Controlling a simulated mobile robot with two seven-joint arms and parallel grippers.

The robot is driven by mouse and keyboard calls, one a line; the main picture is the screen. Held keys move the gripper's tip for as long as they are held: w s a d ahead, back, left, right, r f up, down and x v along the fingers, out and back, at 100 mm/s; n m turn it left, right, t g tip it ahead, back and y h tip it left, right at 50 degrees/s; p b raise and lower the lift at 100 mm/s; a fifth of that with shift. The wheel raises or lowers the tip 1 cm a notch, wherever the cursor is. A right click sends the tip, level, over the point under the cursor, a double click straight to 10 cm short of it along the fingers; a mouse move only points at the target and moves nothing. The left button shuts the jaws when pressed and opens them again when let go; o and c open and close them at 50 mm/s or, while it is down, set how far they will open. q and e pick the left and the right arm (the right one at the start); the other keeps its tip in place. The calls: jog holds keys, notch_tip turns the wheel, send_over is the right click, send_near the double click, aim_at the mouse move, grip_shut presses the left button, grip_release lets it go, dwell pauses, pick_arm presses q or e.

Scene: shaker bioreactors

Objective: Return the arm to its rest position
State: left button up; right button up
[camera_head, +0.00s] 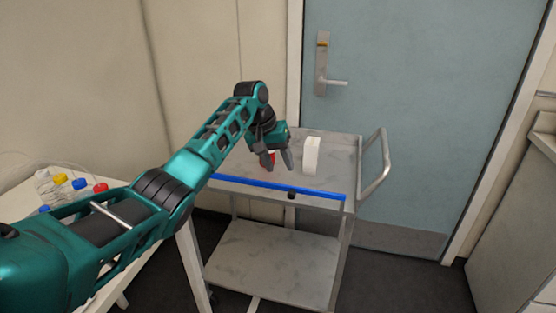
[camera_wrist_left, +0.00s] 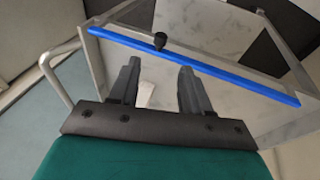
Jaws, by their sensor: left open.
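My left arm reaches in from the left over a grey marbled cart (camera_head: 340,168). My left gripper (camera_head: 278,166) points down above the cart's top, with its fingers apart and nothing seen between them. In the left wrist view the two dark fingers (camera_wrist_left: 158,70) are also spread. A small red thing (camera_head: 271,159) shows behind the fingers, mostly hidden. A white upright block (camera_head: 311,156) stands on the cart just right of the gripper, apart from it. My right gripper is not in view.
A blue strip (camera_head: 270,187) with a black knob (camera_head: 291,194) runs along the cart's near edge. A metal handle (camera_head: 382,165) is at its right. Bottles with coloured caps (camera_head: 80,184) stand on a white table at left, beside my arm. A blue door (camera_head: 430,110) is behind.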

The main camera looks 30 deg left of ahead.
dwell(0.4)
pick_arm(q)
jog(key=s+d+f+m+t, duration=0.1)
jog(key=s+d+f, duration=0.25)
jog(key=f, duration=0.45)
jog(key=s+d+f+m+t, duration=0.1)
jog(key=s+d+f, duration=0.1)
jog(key=s+f, duration=0.35)
jog(key=s+d+f+m+t, duration=0.1)
jog(key=s+d+f, duration=0.2)
jog(key=f, duration=0.6)
jog(key=s+d+m+t, duration=0.1)
jog(key=s+d+t, duration=0.1)
jog(key=s, duration=0.8)
jog(key=s+d+m+t, duration=0.1)
jog(key=s+d, duration=0.3)
jog(key=s, duration=0.5)
jog(key=shift+s+d+r+m+t, duration=0.2)
jog(key=shift+s+d+m+t, duration=0.15)
jog(key=shift+t, duration=0.55)
